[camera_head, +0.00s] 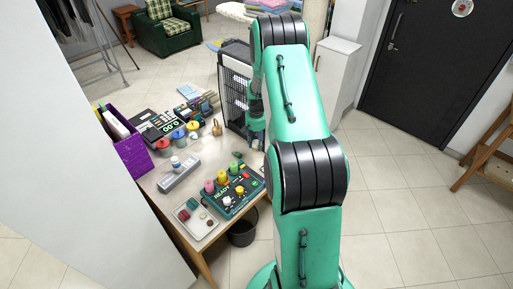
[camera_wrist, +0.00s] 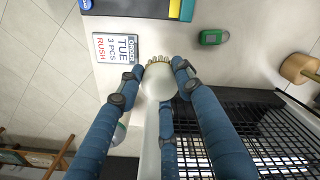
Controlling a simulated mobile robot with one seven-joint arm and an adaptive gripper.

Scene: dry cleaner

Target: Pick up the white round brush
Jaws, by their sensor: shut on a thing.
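The white round brush (camera_wrist: 157,82) is in the middle of the wrist view, with a rounded white top and tan bristles at its upper edge. A long pale shape runs down from it between the fingers; I cannot tell whether it is part of the brush. My gripper (camera_wrist: 158,68) has its blue fingers closed on both sides of the brush, with the tips touching it. In the head view my gripper (camera_head: 256,124) hangs over the desk's right edge, beside the black mesh rack (camera_head: 235,88). The brush is mostly hidden there.
The desk (camera_head: 155,186) holds a purple bin (camera_head: 132,155), a control panel with coloured knobs (camera_head: 232,190) and a small tray (camera_head: 196,220).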

